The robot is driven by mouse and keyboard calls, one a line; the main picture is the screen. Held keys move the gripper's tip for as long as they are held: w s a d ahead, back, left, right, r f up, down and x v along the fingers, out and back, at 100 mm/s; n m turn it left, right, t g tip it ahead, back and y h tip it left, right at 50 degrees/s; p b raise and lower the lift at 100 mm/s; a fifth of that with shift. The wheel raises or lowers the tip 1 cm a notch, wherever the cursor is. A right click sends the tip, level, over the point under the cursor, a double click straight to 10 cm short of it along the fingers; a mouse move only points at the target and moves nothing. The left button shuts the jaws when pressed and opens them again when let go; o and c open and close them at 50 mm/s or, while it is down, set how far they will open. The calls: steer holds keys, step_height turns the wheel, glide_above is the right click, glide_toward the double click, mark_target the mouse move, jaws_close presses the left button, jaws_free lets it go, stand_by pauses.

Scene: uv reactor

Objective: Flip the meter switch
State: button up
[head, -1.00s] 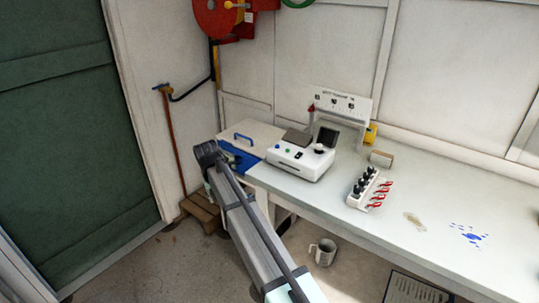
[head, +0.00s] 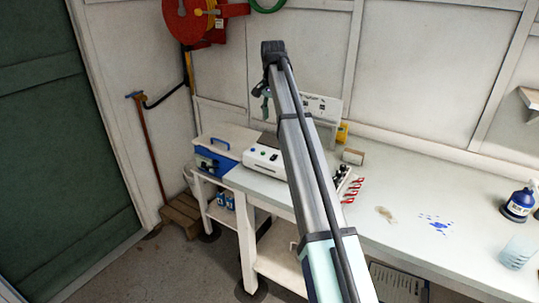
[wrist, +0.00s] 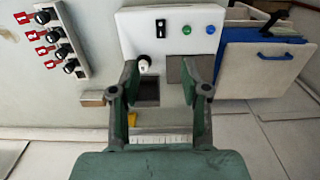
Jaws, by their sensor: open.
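A white box instrument (head: 263,156) stands on the bench, partly hidden behind my arm in the head view. In the head view my gripper (head: 265,105) hangs above the bench.
A strip of red-levered switches (wrist: 58,45) lies beside the instrument. A blue box with a handle (wrist: 265,65) is on the other side. A white panel (head: 322,106) stands behind. A blue bottle (head: 519,204) and a beaker (head: 516,252) stand far right on the bench (head: 400,190).

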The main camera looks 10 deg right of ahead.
mark_target(272, 159)
step_height(272, 159, down, 17)
steer(key=p, duration=0.3)
steer(key=shift+p, duration=0.3)
jaws_close()
